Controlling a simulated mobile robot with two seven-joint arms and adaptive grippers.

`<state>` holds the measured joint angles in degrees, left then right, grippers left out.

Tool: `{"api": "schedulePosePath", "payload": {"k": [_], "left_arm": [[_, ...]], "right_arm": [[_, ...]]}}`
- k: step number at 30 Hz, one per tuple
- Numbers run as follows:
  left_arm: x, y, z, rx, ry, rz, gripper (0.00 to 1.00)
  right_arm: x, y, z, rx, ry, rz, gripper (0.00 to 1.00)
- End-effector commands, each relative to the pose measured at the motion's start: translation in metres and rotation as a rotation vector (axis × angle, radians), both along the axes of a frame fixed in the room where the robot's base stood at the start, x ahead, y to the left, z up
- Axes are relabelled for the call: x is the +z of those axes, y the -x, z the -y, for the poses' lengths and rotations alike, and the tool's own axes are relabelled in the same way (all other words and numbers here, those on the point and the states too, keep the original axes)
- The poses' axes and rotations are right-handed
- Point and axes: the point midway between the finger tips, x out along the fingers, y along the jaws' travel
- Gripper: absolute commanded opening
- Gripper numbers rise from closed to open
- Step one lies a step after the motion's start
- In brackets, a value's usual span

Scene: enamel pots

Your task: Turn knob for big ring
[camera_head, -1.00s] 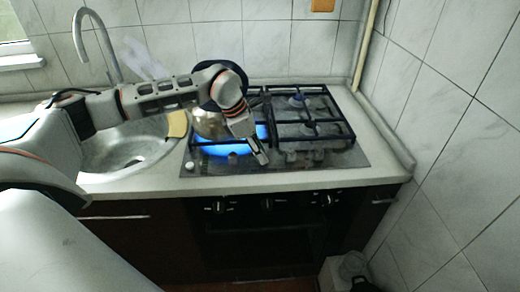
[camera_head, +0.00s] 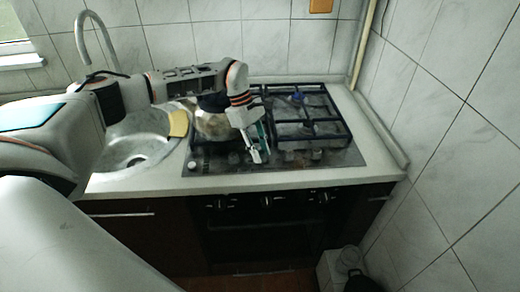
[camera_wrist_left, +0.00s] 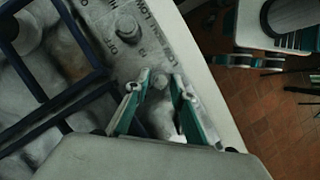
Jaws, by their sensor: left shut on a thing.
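The gas hob (camera_head: 345,157) has a row of knobs along its front edge. My left gripper (camera_head: 259,157) points down at the front middle of the hob. In the left wrist view, its two green-sided fingers (camera_wrist_left: 160,80) are shut on a pale hob knob (camera_wrist_left: 161,118), partly hidden between them. Another knob (camera_wrist_left: 127,28) stands free beside printed markings. In the head view a free knob (camera_head: 233,158) is left of the gripper. A metal pot (camera_head: 212,124) stands on the left burner, partly hidden by my arm. No flame shows under it. My right gripper is out of view.
The sink (camera_head: 150,150) is left of the hob, with a sponge-like yellow piece (camera_head: 178,123) on its rim. Black grates (camera_head: 325,112) cover the burners. Oven knobs (camera_head: 267,201) are below the counter edge. A tiled wall (camera_head: 440,130) closes the right side.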

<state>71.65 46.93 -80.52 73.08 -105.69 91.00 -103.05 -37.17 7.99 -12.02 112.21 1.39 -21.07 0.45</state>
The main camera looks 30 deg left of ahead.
Motion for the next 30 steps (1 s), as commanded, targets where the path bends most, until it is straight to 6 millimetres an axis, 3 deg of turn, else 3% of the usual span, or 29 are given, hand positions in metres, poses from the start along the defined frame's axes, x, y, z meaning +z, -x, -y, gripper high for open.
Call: {"api": "schedulePosePath", "payload": {"k": [21, 22, 23, 30], "left_arm": [[-0.0003, -0.0005, -0.0005, -0.072, -0.002, 0.001, 0.02], [-0.0004, -0.0005, -0.0004, -0.071, -0.002, 0.001, 0.32], [-0.0003, -0.0005, -0.0005, -0.071, -0.002, 0.001, 0.39], [-0.0002, -0.0004, -0.0003, -0.071, -0.001, 0.0, 0.41]], "right_arm": [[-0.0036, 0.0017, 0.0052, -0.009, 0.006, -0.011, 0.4], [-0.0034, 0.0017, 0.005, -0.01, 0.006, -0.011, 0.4], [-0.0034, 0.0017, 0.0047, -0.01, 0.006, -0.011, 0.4], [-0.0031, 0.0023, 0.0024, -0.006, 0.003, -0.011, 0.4]]}}
